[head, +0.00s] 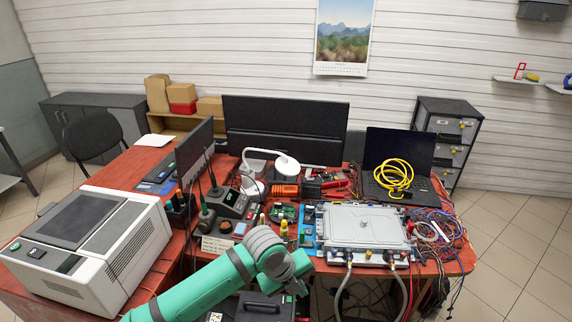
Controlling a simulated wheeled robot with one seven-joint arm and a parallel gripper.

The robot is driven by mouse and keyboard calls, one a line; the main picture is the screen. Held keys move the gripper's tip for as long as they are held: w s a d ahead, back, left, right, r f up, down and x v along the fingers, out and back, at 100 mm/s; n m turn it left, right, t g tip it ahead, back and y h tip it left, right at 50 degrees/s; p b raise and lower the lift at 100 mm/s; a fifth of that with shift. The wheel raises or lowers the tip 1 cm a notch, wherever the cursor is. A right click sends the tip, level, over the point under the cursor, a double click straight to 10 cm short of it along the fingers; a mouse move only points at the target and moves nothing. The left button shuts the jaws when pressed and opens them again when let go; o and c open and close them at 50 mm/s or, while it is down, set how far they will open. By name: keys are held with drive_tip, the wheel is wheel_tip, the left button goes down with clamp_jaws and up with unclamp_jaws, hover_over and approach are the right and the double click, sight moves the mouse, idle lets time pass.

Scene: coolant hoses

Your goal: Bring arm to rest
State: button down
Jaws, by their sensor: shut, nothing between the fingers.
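My green arm, with grey joint covers, reaches up from the bottom edge in the head view. It bends near the middle, in front of the red workbench (446,267). Past the bend, a short green link points down and to the right. My gripper's fingers do not show; they are hidden behind the arm or out of the picture. A silver equipment unit (357,232) lies on the bench just right of the arm. Hoses (341,292) hang from its front edge.
A white-grey machine (130,243) stands on the left part of the bench. Behind the arm are a soldering station (232,203), a white lamp (286,167) and monitors (285,130). A laptop (399,155) with a yellow cable coil (393,176) is at the back right. Tangled wires (436,232) lie beside it.

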drive_tip(key=w+d+r+n+t+h, duration=0.1)
drive_tip(key=d+r+n+t+h, duration=0.35)
drive_tip(key=d+r, duration=0.55)
drive_tip(key=w+d+r+n+t+h, duration=0.1)
drive_tip(key=d+r+n+t+h, duration=0.35)
drive_tip(key=d, duration=0.95)
drive_tip(key=s+a+f+n+t+y, duration=0.6)
drive_tip(key=s+a+f+n+y, duration=0.5)
drive_tip(key=s+a+f+n, duration=0.85)
drive_tip(key=s+a+n+g+y, duration=0.1)
drive_tip(key=s+a, duration=0.3)
drive_tip(key=s, duration=0.5)
drive_tip(key=s+a+n+g+y, duration=0.1)
drive_tip(key=s+a, duration=0.3)
drive_tip(key=s, duration=0.5)
drive_tip(key=shift+s+a+r+n, duration=0.2)
drive_tip(key=shift+s+n, duration=0.1)
drive_tip(key=shift+n, duration=0.15)
